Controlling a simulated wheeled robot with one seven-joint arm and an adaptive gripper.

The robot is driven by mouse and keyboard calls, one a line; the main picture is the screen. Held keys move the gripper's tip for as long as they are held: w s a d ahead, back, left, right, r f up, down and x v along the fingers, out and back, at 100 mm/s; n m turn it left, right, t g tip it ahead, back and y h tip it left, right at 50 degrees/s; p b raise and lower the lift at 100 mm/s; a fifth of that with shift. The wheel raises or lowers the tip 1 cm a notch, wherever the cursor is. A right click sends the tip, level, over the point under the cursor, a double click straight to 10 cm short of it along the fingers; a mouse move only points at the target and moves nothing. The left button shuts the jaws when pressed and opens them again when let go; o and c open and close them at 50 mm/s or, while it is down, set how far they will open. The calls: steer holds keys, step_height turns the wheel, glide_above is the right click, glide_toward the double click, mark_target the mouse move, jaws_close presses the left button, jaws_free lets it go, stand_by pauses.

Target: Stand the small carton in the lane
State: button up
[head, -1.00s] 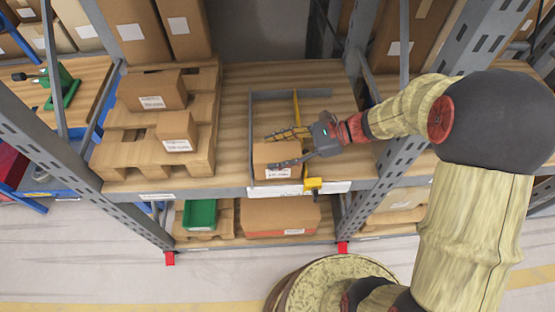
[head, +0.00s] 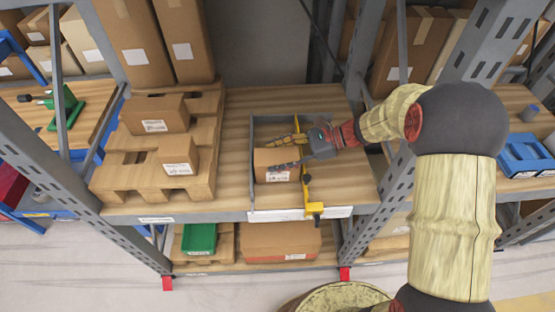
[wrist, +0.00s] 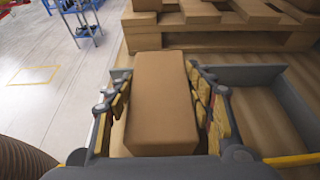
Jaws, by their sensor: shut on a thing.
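The small brown carton (head: 270,160) with a white label sits inside the lane on the middle shelf, behind the front edge. The lane has a grey left wall (head: 252,140), a grey back, and a yellow bar (head: 307,165) along its right side. My gripper (head: 282,151) reaches in from the right over the yellow bar and is shut on the carton. In the wrist view the carton (wrist: 160,95) lies between both fingers, and a grey lane wall (wrist: 288,95) shows at the right. I cannot tell whether the carton's underside touches the shelf.
Wooden pallets (head: 145,175) with two cartons stand left of the lane. Rack uprights (head: 405,185) flank the bay. Bare shelf board (head: 270,97) lies behind the lane. A green bin (head: 200,238) and a larger carton (head: 280,241) sit on the lower shelf.

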steer(key=shift+w, duration=0.3)
steer(key=o, duration=1.7)
